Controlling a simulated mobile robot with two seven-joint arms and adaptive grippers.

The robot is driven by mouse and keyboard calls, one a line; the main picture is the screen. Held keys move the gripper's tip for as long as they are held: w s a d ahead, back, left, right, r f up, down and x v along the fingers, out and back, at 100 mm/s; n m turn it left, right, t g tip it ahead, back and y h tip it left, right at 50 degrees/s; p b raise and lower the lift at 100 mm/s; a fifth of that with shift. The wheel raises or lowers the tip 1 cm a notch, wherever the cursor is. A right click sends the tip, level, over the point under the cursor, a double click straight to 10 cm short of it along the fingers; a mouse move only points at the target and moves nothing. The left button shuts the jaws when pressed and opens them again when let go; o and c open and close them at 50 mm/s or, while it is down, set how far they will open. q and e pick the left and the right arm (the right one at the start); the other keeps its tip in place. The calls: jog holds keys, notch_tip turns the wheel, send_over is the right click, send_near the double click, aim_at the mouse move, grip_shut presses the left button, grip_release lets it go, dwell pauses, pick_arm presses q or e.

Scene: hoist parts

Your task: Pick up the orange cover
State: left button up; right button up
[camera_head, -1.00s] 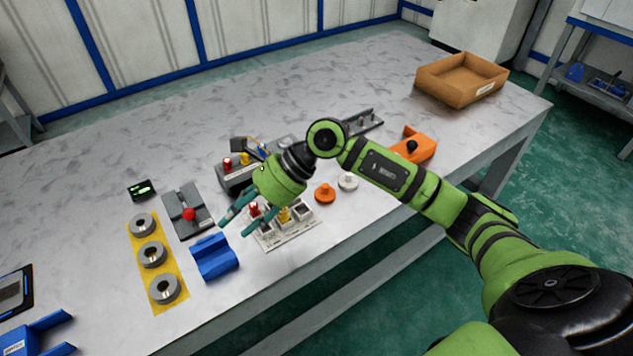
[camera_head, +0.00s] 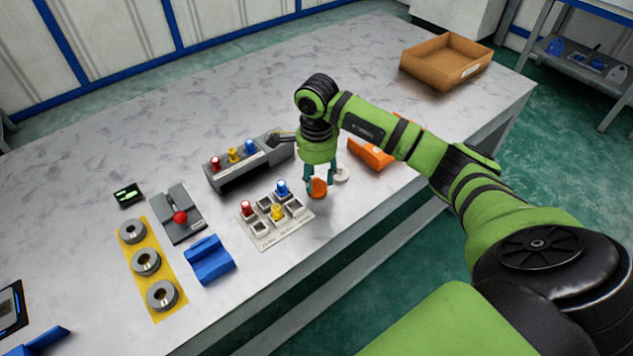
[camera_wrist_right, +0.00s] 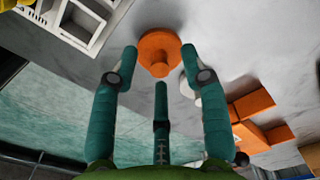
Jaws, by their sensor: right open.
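The orange cover (camera_head: 317,187) is a small round disc with a knob, on the table near its front edge. My right gripper (camera_head: 320,176) points down at it, with its fingers open around or just above the cover. I see no clear contact. My left gripper is not in view.
A white round cover (camera_head: 341,174) sits close on the right. A white tray (camera_head: 264,240) with coloured pieces is on the left. An orange block (camera_head: 370,156) lies partly behind my arm. A brown box (camera_head: 446,62) stands at the back right.

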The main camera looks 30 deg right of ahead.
jog(key=shift+f, duration=0.4)
grip_shut()
jog(key=shift+r, duration=0.1)
